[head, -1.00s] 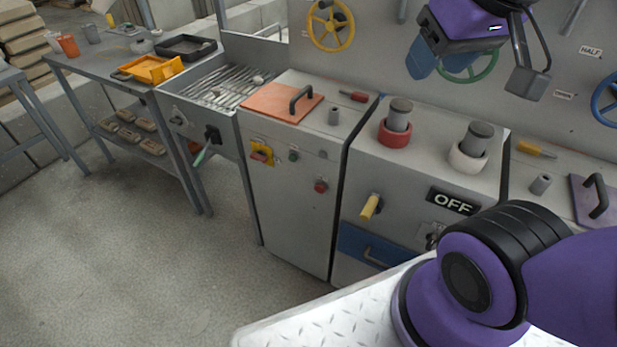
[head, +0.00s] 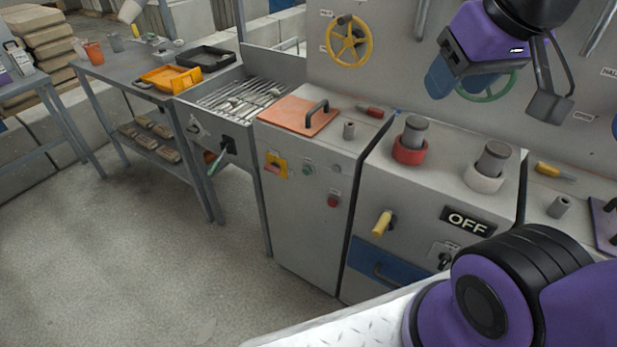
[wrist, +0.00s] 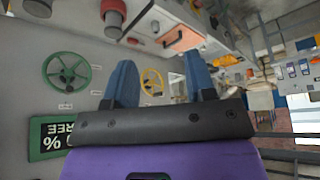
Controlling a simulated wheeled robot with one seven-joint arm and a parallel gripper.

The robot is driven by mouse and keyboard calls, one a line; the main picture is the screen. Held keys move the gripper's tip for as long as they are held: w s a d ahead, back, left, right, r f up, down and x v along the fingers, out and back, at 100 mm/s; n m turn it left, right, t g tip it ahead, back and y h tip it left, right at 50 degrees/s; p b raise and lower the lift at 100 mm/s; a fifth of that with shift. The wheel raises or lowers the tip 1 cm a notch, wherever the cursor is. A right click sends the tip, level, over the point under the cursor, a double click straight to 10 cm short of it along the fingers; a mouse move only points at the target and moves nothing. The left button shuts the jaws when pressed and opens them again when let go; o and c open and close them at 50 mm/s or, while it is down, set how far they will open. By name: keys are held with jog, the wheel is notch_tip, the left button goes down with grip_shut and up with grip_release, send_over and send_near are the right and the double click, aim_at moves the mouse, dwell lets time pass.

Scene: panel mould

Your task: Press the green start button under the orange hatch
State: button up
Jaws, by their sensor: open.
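The orange hatch (head: 292,116) with a dark bar handle lies flat on top of a grey cabinet in the head view. Below it, on the cabinet's front, is the small green button (head: 308,169), between a yellow switch plate and a red button. My gripper (head: 438,84) is up to the right of the hatch, in front of the back panel, well apart from the button. In the wrist view its two blue fingers (wrist: 160,84) stand apart with nothing between them. The hatch (wrist: 184,41) shows upside down there; I cannot make out the green button in that view.
The yellow switch (head: 276,166) and red button (head: 333,201) flank the green one. A green-handled lever (head: 217,162) sticks out at left, a yellow handle (head: 382,223) at right. The floor (head: 130,270) before the cabinets is clear.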

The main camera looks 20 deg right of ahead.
dwell(0.4)
grip_shut()
dwell(1.6)
